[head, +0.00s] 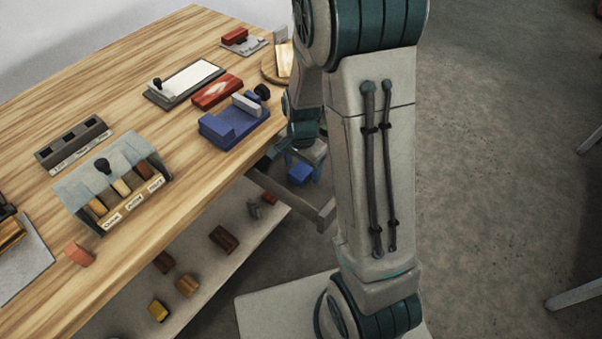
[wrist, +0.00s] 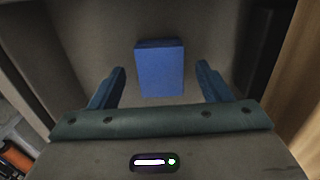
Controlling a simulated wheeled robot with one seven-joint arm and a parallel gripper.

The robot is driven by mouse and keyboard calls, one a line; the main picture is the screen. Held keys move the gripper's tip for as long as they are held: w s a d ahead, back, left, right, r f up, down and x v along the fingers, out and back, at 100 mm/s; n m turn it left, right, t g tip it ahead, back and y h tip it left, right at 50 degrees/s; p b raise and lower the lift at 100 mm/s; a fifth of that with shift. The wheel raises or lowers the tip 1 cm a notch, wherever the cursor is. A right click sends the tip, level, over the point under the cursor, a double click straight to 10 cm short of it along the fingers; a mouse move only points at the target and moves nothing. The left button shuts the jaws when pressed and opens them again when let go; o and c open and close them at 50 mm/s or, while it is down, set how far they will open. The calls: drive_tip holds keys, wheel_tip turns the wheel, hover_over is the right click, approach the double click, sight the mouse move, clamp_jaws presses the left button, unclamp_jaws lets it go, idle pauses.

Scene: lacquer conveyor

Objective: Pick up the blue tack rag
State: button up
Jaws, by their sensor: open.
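The blue tack rag (wrist: 160,70) shows in the wrist view as a blue block on the floor of an open drawer (wrist: 85,25). My gripper (wrist: 161,85) is open, with one finger on each side of the rag and visible gaps between. In the head view the blue rag (head: 300,172) lies in the drawer (head: 318,212) pulled out under the table. My gripper (head: 303,160) is just above it, partly hidden behind my arm.
The wooden table (head: 150,85) holds a blue tool (head: 235,128), a red block (head: 217,91), and a labelled bin (head: 112,185). A lower shelf (head: 205,265) carries several small blocks.

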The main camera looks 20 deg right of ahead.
sight(302, 169)
drive_tip(key=c, duration=1.1)
drive_tip(key=shift+o, duration=0.2)
drive_tip(key=shift+r, duration=0.55)
wheel_tip(302, 169, up, 3)
drive_tip(key=shift+f+p, duration=0.1)
drive_tip(key=shift+p, duration=0.2)
drive_tip(key=s+d+r, duration=0.2)
drive_tip(key=d+r, duration=0.5)
drive_tip(key=d, duration=0.4)
drive_tip(key=shift+s+d, duration=0.2)
drive_tip(key=shift+s, duration=0.05)
drive_tip(key=shift+o, duration=0.4)
